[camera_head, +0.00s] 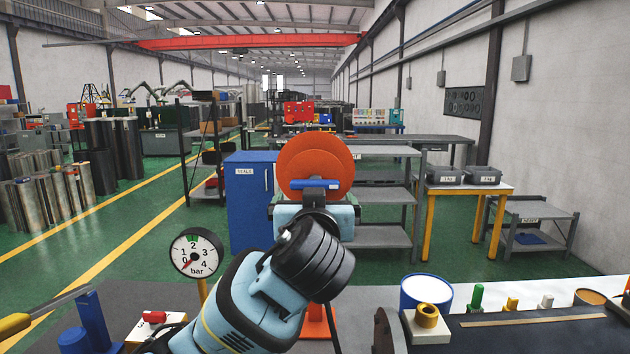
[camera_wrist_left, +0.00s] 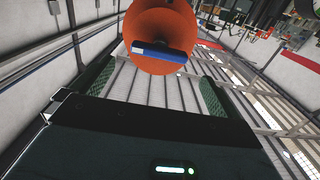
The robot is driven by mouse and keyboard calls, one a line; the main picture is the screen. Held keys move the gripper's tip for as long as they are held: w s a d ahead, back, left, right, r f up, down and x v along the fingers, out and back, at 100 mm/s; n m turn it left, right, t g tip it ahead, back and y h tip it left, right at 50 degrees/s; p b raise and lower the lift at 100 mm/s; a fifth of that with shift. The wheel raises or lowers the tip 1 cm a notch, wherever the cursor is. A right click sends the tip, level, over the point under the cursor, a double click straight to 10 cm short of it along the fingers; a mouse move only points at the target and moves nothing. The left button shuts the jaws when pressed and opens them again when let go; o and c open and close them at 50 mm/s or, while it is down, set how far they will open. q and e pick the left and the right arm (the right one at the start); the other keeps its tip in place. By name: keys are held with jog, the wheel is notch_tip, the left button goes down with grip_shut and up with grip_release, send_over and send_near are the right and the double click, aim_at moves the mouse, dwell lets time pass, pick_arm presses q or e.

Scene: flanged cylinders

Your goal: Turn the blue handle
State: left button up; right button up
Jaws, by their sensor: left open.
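The blue handle (camera_head: 315,184) is a short bar, nearly level, on the front of an orange flanged cylinder (camera_head: 315,160). In the left wrist view the blue handle (camera_wrist_left: 160,51) has a pale end at the left, and the orange flange (camera_wrist_left: 160,22) is behind it. My left gripper (camera_wrist_left: 157,76) is open, its two dark textured fingers wide apart. The handle shows beyond and between the fingertips, not gripped. My right gripper is not in view.
A pressure gauge (camera_head: 196,252) stands left of my arm. A red-button box (camera_head: 153,325) and a blue post (camera_head: 93,318) are at the front left. A blue cabinet (camera_head: 249,205) stands behind.

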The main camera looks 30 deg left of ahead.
aim_at(315, 184)
pick_arm(q)
jog(key=x, duration=0.8)
jog(key=shift+r, duration=0.15)
jog(key=shift+a, duration=0.1)
jog(key=shift+c, duration=0.3)
jog(key=c, duration=0.6)
jog(key=shift+c, duration=0.2)
